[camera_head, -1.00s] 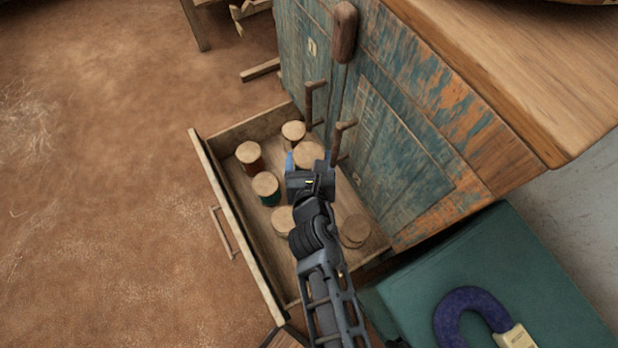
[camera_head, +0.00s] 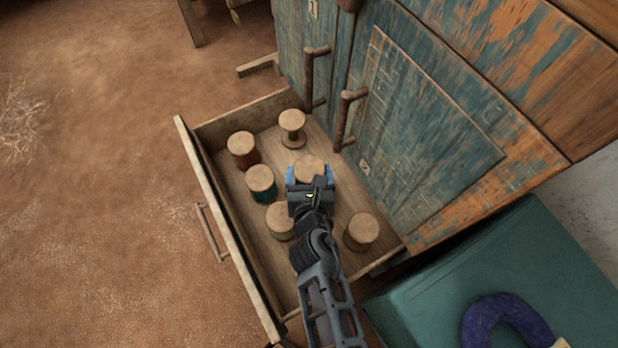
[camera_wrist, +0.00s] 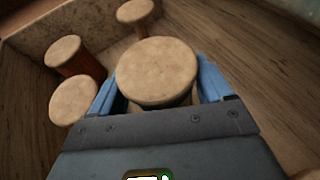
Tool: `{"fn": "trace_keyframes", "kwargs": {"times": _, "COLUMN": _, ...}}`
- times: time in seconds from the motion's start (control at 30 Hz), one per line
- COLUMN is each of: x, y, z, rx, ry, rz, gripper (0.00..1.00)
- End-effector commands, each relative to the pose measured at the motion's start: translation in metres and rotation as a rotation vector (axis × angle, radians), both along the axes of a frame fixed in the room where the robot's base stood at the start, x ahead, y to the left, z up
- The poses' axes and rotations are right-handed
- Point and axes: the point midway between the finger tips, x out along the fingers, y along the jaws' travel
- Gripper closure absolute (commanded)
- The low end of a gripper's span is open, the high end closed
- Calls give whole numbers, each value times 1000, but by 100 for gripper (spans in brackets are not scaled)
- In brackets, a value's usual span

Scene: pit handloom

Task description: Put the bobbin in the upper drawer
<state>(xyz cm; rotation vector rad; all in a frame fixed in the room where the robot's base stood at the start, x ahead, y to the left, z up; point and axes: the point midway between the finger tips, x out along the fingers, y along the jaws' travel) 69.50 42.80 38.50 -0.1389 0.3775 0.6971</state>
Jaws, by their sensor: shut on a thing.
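My gripper (camera_head: 310,174) is inside the open drawer (camera_head: 222,235), its blue fingers on either side of a bobbin (camera_head: 309,165) with a pale round wooden top. The wrist view shows this bobbin (camera_wrist: 156,72) upright between the fingers, with a little dark green below its top. The gripper is shut on it. I cannot tell whether the bobbin touches the drawer floor. The drawer sits low in the cabinet, below the doors. No second drawer can be made out.
Several bobbins stand around the held one: a red-brown one (camera_head: 243,150), a green one (camera_head: 262,184) and plain ones (camera_head: 292,127), (camera_head: 361,232). Cabinet doors (camera_head: 420,120) with upright handles rise close on the right. A teal box (camera_head: 450,270) bears a dark blue curved thing (camera_head: 505,318).

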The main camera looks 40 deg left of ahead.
Motion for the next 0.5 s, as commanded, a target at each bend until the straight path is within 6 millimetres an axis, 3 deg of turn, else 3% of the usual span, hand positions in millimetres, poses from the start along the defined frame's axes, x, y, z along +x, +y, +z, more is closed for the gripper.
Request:
{"fn": "trace_keyframes", "kwargs": {"times": 0.03, "x": 0, "y": 1, "z": -7, "rx": 1, "ry": -1, "rz": 1, "gripper": 55}}
{"fn": "trace_keyframes", "kwargs": {"times": 0.5, "x": 0, "y": 0, "z": -11, "rx": 1, "ry": -2, "rz": 0, "gripper": 55}}
